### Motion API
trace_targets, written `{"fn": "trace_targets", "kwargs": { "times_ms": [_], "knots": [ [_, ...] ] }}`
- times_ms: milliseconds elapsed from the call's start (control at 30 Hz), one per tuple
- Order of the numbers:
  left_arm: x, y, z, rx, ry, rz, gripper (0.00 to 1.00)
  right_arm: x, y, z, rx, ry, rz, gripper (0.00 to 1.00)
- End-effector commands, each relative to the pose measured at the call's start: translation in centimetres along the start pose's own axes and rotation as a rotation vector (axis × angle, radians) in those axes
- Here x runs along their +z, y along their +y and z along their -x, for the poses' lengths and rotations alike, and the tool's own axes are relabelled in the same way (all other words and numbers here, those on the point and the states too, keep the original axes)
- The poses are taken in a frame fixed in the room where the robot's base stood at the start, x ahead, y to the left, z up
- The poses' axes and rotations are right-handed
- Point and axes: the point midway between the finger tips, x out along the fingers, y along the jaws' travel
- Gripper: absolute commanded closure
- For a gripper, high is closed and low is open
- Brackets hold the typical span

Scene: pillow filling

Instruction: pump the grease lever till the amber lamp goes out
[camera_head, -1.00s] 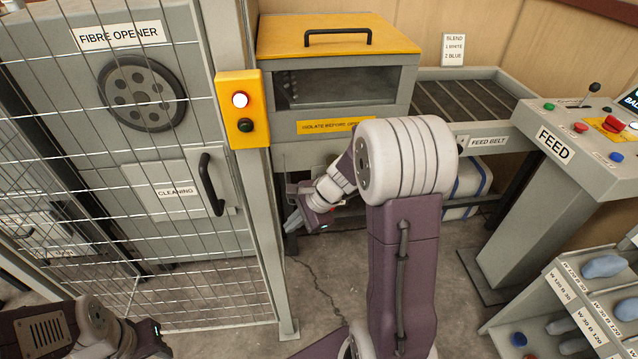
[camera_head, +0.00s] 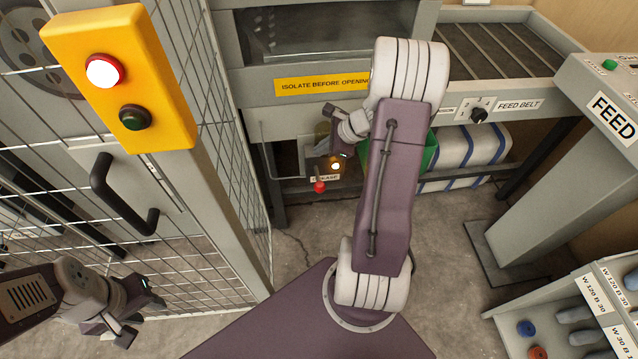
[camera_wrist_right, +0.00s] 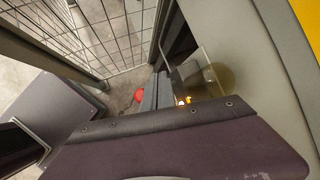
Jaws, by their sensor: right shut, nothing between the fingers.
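The amber lamp (camera_head: 336,166) glows on the grease unit under the machine; it also glows in the right wrist view (camera_wrist_right: 183,101). The red knob of the grease lever (camera_head: 320,187) sits just below the GREASE label (camera_head: 325,178). In the right wrist view the red knob (camera_wrist_right: 138,96) shows beside my right gripper (camera_wrist_right: 157,88), which is shut and empty. Whether its fingers touch the lever I cannot tell. A yellowish clear reservoir (camera_wrist_right: 214,80) is beyond the lamp. My left gripper (camera_head: 138,318) hangs at the lower left, fingers apart and empty.
A mesh guard (camera_head: 215,130) and its post stand left of the grease unit. The floor (camera_head: 315,230) below is clear.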

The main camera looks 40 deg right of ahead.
Motion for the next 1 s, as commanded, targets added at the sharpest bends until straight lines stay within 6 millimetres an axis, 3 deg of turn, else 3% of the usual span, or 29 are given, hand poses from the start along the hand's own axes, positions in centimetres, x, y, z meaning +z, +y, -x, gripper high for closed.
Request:
{"fn": "trace_targets", "kwargs": {
  "times_ms": [267, 467, 1000],
  "knots": [
    [0.0, 0.0, 0.0, 0.0, 0.001, 0.0, 0.64, 0.0, 0.0, 0.0, 0.0, 0.0, 0.001, 1.0],
    [0.1, 0.0, -1.1, 0.0, 0.0, 0.0, 0.64, -0.5, 0.5, -0.8, 0.001, 0.0, 0.001, 1.0],
    [0.8, -0.2, -8.4, 0.0, 0.0, 0.0, 0.64, -4.3, 4.1, -6.0, 0.0, 0.001, 0.001, 1.0]
  ]
}}
